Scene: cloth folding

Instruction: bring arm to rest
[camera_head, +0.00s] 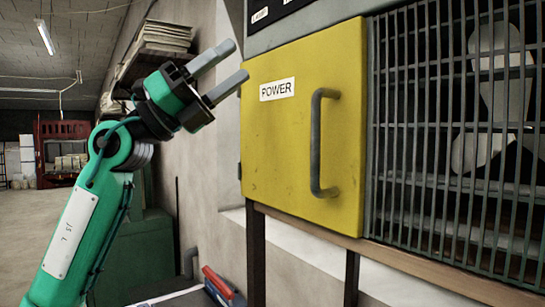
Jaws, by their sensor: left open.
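My left arm comes in from the lower left, green with dark joints. Its gripper (231,66) has two grey fingers spread apart, open and empty. The fingers point up and right, close to the upper left edge of a yellow cabinet door in the picture; I cannot tell whether they touch it. My right gripper is not in view. No cloth shows.
The yellow door (285,160) has a POWER label and a dark handle (318,140), and looks shut. A metal grille (455,150) stands to its right. A red object (222,287) lies below. A shelf (160,42) with stacked material is behind the arm.

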